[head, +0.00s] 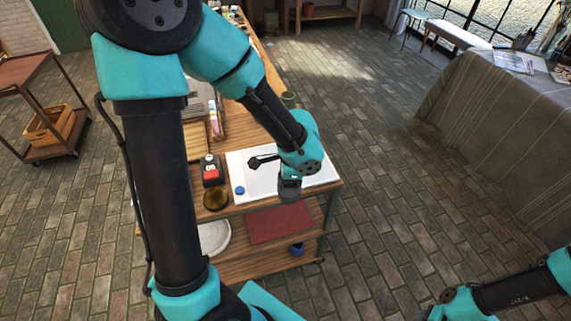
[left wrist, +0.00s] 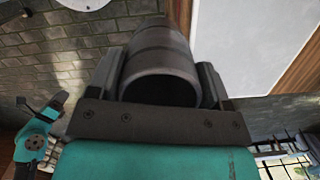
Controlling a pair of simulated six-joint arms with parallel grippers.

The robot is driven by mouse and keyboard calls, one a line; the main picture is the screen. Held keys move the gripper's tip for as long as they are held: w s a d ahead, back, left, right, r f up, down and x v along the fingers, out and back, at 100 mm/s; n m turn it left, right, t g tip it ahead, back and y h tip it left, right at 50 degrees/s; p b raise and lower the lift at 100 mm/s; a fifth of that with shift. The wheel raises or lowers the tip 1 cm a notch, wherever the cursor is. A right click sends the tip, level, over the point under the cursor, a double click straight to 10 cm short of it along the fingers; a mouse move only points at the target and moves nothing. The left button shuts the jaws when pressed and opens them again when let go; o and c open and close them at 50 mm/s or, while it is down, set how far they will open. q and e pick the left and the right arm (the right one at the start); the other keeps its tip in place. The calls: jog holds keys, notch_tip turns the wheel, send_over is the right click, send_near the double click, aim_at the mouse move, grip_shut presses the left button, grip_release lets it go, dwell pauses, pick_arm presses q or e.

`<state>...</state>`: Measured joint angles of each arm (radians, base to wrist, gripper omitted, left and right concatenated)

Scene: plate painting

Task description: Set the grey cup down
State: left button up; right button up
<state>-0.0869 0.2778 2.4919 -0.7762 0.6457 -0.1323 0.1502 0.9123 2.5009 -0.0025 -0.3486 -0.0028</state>
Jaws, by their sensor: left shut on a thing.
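The grey cup (head: 289,190) is in my left gripper (head: 290,177), over the front part of the white sheet (head: 313,181) on the worktable. In the left wrist view the grey cup (left wrist: 158,58) fills the space between the two jaws of my left gripper (left wrist: 160,75), which are shut on its sides. Whether the cup touches the surface below cannot be told. Only part of my right arm shows, at the lower right of the head view; its gripper is out of the frame.
A black-and-red box (head: 211,170) and a brown round dish (head: 215,198) stand left of the sheet. A white plate (head: 214,238) and a red mat (head: 281,225) are on the lower shelf.

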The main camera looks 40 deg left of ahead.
pick_arm(q)
jog(key=shift+s+d, duration=0.3)
jog(key=shift+s, duration=0.1)
jog(key=w+a+f, duration=0.1)
jog(key=w+a, duration=0.7)
jog(key=w, duration=0.4)
jog(key=shift+w+a+f, duration=0.2)
jog(key=shift+a, duration=0.2)
jog(key=shift+w+a+f, duration=0.15)
jog(key=shift+w+f, duration=0.05)
jog(key=shift+f, duration=0.7)
jog(key=shift+w+a+f, duration=0.1)
jog(key=shift+w+f, duration=0.05)
jog(key=shift+f, duration=0.75)
jog(key=shift+f, duration=0.15)
